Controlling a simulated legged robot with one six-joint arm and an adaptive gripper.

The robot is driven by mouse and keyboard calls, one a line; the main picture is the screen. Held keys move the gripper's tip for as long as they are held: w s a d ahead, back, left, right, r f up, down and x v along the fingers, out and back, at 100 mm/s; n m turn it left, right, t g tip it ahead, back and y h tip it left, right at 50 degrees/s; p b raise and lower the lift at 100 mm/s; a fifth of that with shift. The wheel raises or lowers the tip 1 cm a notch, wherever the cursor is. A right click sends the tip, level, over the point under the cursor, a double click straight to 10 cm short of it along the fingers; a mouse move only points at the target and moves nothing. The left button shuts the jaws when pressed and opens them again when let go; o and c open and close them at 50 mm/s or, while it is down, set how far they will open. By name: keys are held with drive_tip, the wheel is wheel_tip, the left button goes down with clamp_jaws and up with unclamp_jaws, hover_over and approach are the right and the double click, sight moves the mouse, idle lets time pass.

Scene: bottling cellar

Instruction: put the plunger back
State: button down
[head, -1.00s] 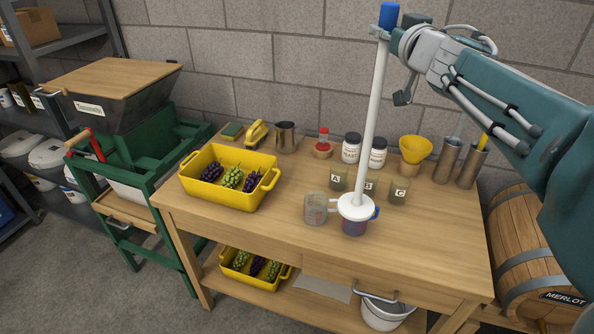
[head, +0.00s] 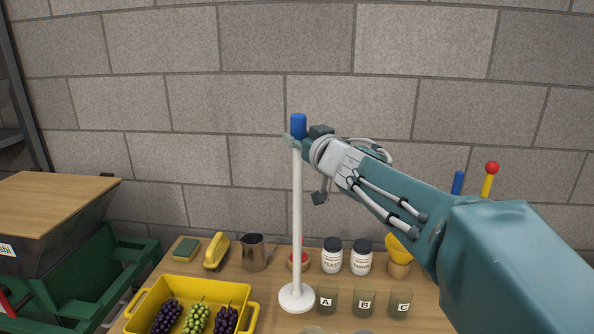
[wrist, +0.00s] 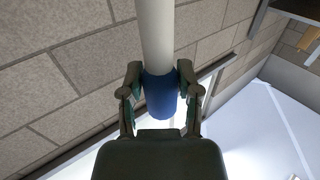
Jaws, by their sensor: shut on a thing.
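The plunger (head: 297,205) is a long white rod with a blue grip (head: 298,125) at its top and a round white disc (head: 296,298) at its foot. My gripper (head: 297,139) is shut on it just below or at the blue grip and holds it about upright. In the wrist view, the fingers (wrist: 158,78) flank the blue grip (wrist: 160,97) and white rod (wrist: 156,35). The disc appears left of jar A (head: 327,299); I cannot tell whether it touches the table. Two vessel rims barely show at the bottom edge.
Jars B (head: 364,303) and C (head: 400,302) stand right of jar A. Behind are two lidded white jars (head: 332,256), a metal jug (head: 254,254) and a yellow funnel (head: 398,250). A yellow crate (head: 145,306) of grapes is left. Blue and red-topped handles (head: 490,180) rise behind my arm.

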sight(300, 168)
drive_tip(key=f, duration=0.6)
drive_tip(key=shift+a, duration=0.2)
drive_tip(key=shift+c, duration=1.5)
unclamp_jaws()
drive_tip(key=shift+f, duration=0.1)
drive_tip(key=shift+s+d, duration=0.1)
drive_tip(key=v, duration=1.2)
